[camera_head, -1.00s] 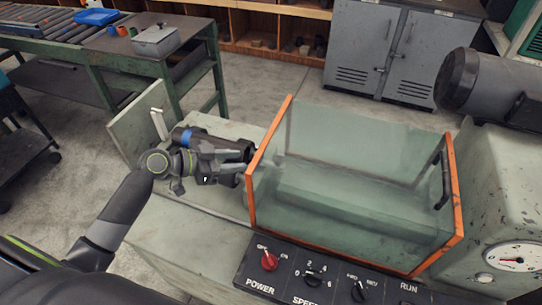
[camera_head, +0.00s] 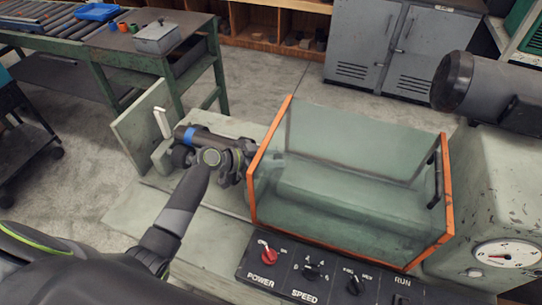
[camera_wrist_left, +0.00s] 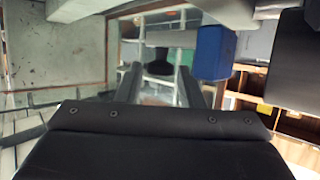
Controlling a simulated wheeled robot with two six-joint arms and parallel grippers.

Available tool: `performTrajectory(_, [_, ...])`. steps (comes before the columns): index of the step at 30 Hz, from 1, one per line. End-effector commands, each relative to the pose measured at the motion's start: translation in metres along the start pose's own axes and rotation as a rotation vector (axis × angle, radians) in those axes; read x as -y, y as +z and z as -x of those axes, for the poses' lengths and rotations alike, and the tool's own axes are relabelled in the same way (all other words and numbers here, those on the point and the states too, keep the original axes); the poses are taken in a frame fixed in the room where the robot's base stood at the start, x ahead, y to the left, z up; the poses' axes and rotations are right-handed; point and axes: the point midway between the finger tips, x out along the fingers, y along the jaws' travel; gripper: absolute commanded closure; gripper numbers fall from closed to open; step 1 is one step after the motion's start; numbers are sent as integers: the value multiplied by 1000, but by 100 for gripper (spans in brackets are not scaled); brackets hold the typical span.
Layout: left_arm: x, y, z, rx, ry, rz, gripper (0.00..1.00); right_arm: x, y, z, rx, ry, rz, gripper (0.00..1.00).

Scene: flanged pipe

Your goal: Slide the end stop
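A dark cylinder with a blue band (camera_head: 188,136) lies along the pale machine bed, left of the glass guard. An upright pale plate (camera_head: 143,127) stands at the bed's left end, with a small white lever (camera_head: 162,123) beside it. I cannot tell for certain which part is the end stop. My left gripper (camera_head: 244,163) is beside the cylinder, close to the guard's orange left edge, and partly hides what lies behind it. In the left wrist view its two fingers (camera_wrist_left: 160,88) stand apart with nothing visible held between them. A blue part (camera_wrist_left: 213,52) shows beyond the right finger. My right gripper is not in view.
The orange-framed glass guard (camera_head: 348,205) covers the bed's right part. The control panel (camera_head: 310,276) with its red power knob is in front. A motor (camera_head: 485,88) and gauge housing (camera_head: 490,190) stand at right. The bed's front left is clear.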

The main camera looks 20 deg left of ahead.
Motion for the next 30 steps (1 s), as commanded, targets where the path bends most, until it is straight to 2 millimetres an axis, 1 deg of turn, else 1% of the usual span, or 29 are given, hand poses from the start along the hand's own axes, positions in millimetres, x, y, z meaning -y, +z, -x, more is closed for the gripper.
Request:
performTrajectory(4, [0,0,0,0,0,0,66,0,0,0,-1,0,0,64])
performTrajectory(5, [0,0,0,0,0,0,67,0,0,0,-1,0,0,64])
performTrajectory(12, [0,0,0,0,0,1,99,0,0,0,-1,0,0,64])
performTrajectory(13, [0,0,0,0,0,1,100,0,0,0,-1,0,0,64])
performTrajectory(20, [2,2,2,0,-1,0,100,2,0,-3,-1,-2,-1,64])
performTrajectory(27, [17,10,13,2,-3,-3,100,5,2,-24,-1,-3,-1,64])
performTrajectory(30, [21,10,18,0,-2,-4,100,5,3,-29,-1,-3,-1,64])
